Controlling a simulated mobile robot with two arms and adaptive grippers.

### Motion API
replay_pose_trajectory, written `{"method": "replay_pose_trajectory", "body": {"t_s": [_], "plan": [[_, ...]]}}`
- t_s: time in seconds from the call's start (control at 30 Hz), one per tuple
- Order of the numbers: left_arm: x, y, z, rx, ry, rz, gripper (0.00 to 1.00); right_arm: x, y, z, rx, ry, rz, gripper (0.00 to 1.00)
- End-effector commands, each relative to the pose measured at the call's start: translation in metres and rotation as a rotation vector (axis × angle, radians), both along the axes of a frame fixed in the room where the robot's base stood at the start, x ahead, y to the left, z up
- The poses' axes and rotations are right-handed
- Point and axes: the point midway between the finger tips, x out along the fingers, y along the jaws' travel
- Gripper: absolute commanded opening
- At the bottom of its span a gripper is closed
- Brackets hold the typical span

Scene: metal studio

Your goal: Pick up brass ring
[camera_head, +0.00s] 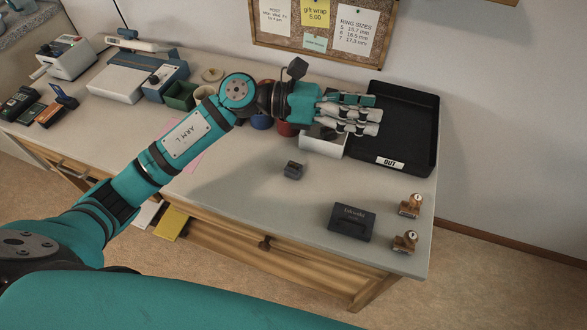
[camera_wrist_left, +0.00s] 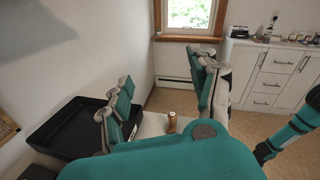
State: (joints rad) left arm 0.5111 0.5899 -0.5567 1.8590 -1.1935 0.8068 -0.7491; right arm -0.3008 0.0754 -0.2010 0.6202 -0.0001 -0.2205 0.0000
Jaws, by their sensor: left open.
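I cannot make out a brass ring for certain. Two small brown pieces with silvery tops, one (camera_head: 410,205) behind the other (camera_head: 405,241), stand at the table's right edge; whether either holds a ring is too small to tell. My left gripper (camera_head: 350,114) is open above a white box (camera_head: 323,142) and the near-left side of the black tray, with its fingers pointing right. It hides part of both. In the left wrist view its fingers (camera_wrist_left: 163,78) are spread with nothing between them, and a small brown piece (camera_wrist_left: 172,121) shows beyond. My right gripper is not in view.
The black OUT tray (camera_head: 408,148) fills the back right of the table. A small dark block (camera_head: 293,170) and a dark labelled box (camera_head: 352,222) stand in front. Scales (camera_head: 125,75) and small bins (camera_head: 181,96) are at the back left. The front middle is clear.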

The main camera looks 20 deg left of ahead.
Motion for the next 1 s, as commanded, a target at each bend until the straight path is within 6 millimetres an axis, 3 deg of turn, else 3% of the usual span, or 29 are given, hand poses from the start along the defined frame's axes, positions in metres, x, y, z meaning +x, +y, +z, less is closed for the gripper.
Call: {"method": "replay_pose_trajectory", "body": {"t_s": [0.1,0.2,0.3,0.43,0.57,1.0], "plan": [[0.007,0.038,-0.045,0.415,-0.177,-0.161,0.62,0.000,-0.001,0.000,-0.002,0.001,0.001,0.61],[0.014,0.091,-0.073,0.717,-0.241,-0.277,0.62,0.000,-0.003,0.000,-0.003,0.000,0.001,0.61],[0.020,0.143,-0.084,0.944,-0.248,-0.362,0.62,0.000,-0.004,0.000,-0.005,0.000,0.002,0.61],[0.022,0.188,-0.086,1.110,-0.225,-0.426,0.62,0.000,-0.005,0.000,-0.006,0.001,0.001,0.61],[0.020,0.199,-0.091,1.159,-0.213,-0.452,0.62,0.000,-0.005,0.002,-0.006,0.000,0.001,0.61],[0.015,0.163,-0.173,1.154,-0.208,-0.454,0.62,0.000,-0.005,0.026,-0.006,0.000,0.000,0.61]]}}
